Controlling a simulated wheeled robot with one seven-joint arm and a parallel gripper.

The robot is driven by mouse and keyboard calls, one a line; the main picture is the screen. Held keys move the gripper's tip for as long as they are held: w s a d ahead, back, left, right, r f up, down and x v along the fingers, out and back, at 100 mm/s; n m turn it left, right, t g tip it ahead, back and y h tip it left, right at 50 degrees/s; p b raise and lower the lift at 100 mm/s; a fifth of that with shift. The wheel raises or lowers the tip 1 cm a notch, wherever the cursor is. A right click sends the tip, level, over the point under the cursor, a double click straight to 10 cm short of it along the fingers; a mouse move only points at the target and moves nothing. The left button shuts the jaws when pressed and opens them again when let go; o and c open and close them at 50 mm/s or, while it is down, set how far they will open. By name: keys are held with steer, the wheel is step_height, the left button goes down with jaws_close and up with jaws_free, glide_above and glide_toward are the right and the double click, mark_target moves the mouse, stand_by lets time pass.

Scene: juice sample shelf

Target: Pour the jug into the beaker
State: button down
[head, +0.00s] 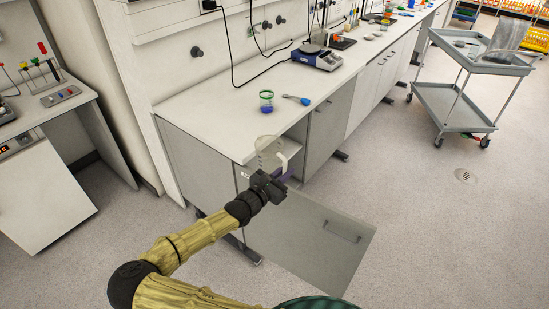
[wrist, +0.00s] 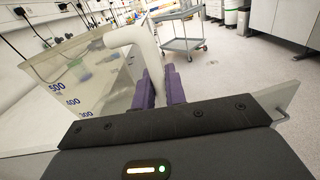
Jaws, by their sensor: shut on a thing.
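The jug (head: 267,150) is clear, with a white handle, and is held at the front edge of the counter, above the open cupboard door. In the wrist view the jug (wrist: 75,85) fills the left side, with purple volume marks, and looks roughly upright. My gripper (head: 281,174) is shut on the jug's handle; its purple fingers (wrist: 163,88) show on both sides of the handle in the wrist view. A small clear vessel with a green rim and blue contents, seemingly the beaker (head: 266,103), stands on the counter behind the jug. I cannot tell whether the jug holds liquid.
A blue spoon-like tool (head: 296,99) lies right of the beaker. A blue scale (head: 318,57) stands farther along the counter (head: 215,123). A cupboard door (head: 305,245) hangs open below my gripper. A grey trolley (head: 475,62) stands at the right; the floor between is clear.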

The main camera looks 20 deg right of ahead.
steer(key=s+f+b, duration=0.2)
steer(key=s+f, duration=0.3)
steer(key=f, duration=0.4)
steer(key=s+f+n+t+b, duration=0.1)
steer(key=s+f+b, duration=0.2)
steer(key=f, duration=0.7)
steer(key=shift+s+d+y, duration=0.4)
steer(key=shift+s, duration=0.75)
steer(key=shift+r, duration=0.1)
